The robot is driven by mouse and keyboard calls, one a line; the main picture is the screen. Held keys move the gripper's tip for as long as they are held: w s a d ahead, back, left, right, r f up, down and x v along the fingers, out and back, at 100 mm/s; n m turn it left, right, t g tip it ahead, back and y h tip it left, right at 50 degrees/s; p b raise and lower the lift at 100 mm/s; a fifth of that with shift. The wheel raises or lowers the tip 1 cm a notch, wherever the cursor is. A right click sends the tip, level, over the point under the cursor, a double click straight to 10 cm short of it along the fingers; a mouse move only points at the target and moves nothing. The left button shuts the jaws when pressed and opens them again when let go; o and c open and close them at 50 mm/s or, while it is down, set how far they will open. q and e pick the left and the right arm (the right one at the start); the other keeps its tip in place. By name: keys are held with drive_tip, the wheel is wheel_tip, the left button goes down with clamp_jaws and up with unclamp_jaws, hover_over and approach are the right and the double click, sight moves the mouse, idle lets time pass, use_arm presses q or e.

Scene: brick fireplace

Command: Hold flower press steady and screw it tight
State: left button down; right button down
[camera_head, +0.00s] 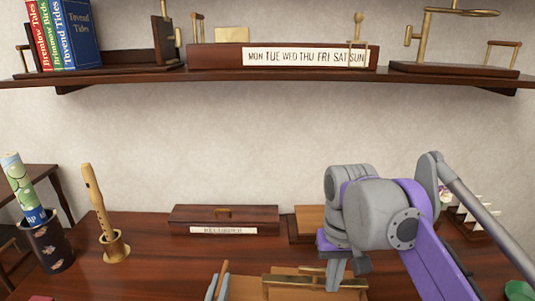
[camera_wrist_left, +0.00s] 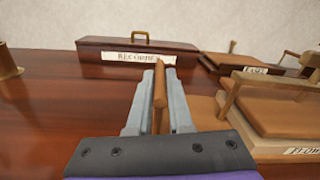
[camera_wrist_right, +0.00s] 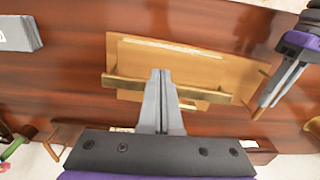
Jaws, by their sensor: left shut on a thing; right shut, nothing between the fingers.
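The flower press (camera_head: 285,291) is a stack of light wooden boards with a brass crossbar (camera_wrist_right: 126,84) over it. It lies on the dark table, partly cut off in the head view. In the left wrist view it stands at the right (camera_wrist_left: 280,118), its label partly visible. My left gripper (camera_head: 217,288) is shut on a thin wooden handle (camera_wrist_left: 159,88) at the side of the press. My right gripper (camera_head: 335,278) is shut and empty, pointing down at the crossbar's middle (camera_wrist_right: 160,75). Its fingers hide the bar's centre, and I cannot tell whether they touch it.
A recorder case (camera_head: 225,214) lies behind the press. A recorder (camera_head: 97,200) in a brass stand and a dark pot (camera_head: 48,246) stand at the left. A wooden shelf (camera_head: 130,76) runs above. The table (camera_head: 165,265) is clear between the stand and press.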

sight(314, 277)
drive_tip(key=shift+f, duration=0.15)
drive_tip(key=shift+w+a, duration=0.25)
drive_tip(key=shift+w, duration=0.3)
idle(1.1)
drive_tip(key=shift+s+a, duration=0.15)
drive_tip(key=shift+a, duration=0.35)
drive_tip(key=shift+a, duration=1.1)
drive_tip(key=shift+a, duration=0.15)
idle(0.4)
